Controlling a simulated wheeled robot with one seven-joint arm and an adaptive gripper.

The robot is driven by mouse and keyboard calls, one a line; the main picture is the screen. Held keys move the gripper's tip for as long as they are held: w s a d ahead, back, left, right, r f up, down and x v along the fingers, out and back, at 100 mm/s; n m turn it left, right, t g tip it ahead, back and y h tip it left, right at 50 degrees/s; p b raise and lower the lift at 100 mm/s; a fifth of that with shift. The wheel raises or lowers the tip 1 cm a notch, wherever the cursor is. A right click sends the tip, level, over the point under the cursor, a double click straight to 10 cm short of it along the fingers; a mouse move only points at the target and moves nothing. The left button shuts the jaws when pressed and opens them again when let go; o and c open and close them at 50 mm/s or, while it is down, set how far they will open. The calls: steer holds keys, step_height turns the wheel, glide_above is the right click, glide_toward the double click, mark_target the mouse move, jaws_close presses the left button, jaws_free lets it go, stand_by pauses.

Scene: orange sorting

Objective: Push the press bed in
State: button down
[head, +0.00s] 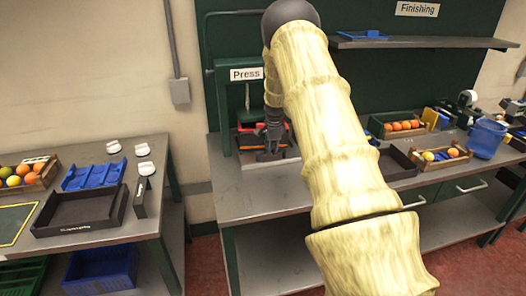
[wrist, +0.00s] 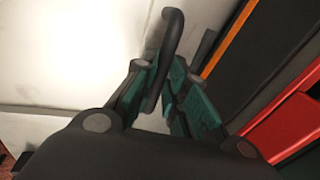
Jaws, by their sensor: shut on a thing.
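The press stands under the "Press" sign (head: 246,74), its green frame (head: 222,115) rising from the bench. Red and orange parts (head: 248,126) show low inside it, partly hidden by my arm. My gripper (head: 268,152) is down at the front of the press. In the wrist view my gripper (wrist: 163,92) has its green-padded fingers shut on a dark curved handle (wrist: 172,32). A dark panel with an orange edge (wrist: 222,48) and a red part (wrist: 290,128) lie to the right. How far the bed sits in the press cannot be told.
The grey bench (head: 255,195) is clear in front of the press. To the right are an empty dark tray (head: 398,166), fruit crates and a blue bucket (head: 486,138). A separate table at left holds a dark tray (head: 80,210) and a blue rack (head: 94,174).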

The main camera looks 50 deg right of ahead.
steer(key=shift+w+d+r, duration=0.15)
steer(key=c, duration=1.8)
jaws_free()
steer(key=o, duration=0.3)
steer(key=shift+w, duration=0.1)
steer(key=shift+o, duration=0.2)
steer(key=shift+f, duration=0.2)
step_height(320, 180, up, 12)
steer(key=s+a, duration=0.1)
steer(key=s, duration=0.1)
